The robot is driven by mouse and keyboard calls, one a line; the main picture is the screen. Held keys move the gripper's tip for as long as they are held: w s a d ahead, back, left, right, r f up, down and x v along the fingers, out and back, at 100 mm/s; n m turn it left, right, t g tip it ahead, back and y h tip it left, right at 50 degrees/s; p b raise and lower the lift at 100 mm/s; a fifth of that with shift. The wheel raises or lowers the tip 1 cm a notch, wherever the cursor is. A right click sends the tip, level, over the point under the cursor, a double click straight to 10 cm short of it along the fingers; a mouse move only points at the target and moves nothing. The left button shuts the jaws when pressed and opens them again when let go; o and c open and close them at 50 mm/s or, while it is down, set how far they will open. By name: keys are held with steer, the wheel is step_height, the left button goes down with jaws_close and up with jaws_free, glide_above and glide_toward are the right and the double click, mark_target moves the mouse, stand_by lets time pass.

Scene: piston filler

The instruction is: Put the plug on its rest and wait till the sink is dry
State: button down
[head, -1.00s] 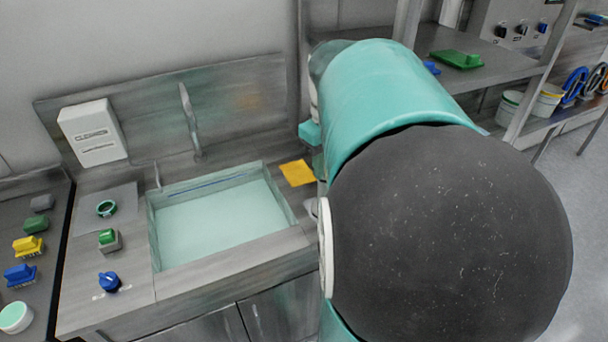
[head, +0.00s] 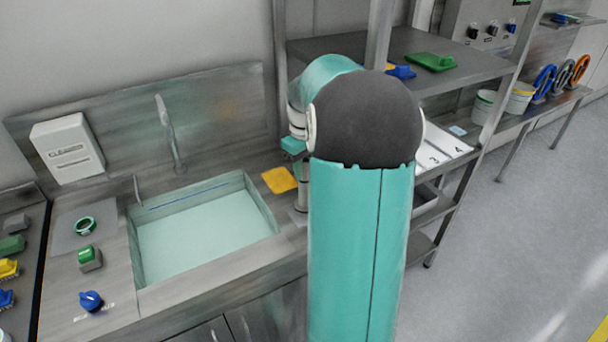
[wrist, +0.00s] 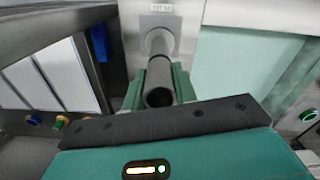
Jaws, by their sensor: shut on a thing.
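The plug is a grey hollow tube (wrist: 159,95), upright between the two green fingers of my gripper (wrist: 160,82) in the wrist view. My gripper is shut on it near its open top. Its lower end meets a grey collar on a square base (wrist: 157,28), which looks like the rest; I cannot tell whether it is fully seated. In the head view, the tube (head: 302,192) shows partly behind my arm, right of the sink. The sink (head: 262,205) holds pale green liquid (head: 200,238), which also shows in the wrist view (wrist: 235,70). The drain is not visible.
A tap (head: 168,130) stands behind the sink. A green button (head: 88,257) and blue knob (head: 91,300) are left of it.

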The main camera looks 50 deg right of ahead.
steer(key=shift+f, duration=1.3)
steer(key=c, duration=1.1)
jaws_free()
steer(key=shift+f, duration=0.1)
step_height(320, 180, up, 12)
steer(key=shift+a+r, duration=0.1)
steer(key=shift+r, duration=0.1)
steer(key=s+a+r+t+h, duration=0.1)
steer(key=a+r, duration=0.1)
steer(key=a, duration=0.8)
steer(key=s+a+r+t, duration=0.1)
steer(key=a+r, duration=0.1)
steer(key=a, duration=0.8)
steer(key=s+a+f+t+y, duration=0.1)
steer(key=s+a+f+t, duration=0.2)
steer(key=s+a, duration=0.7)
steer(key=a+f, duration=0.2)
steer(key=a, duration=0.2)
steer(key=shift+s+a+n+t, duration=0.3)
steer(key=shift+s+a, duration=0.05)
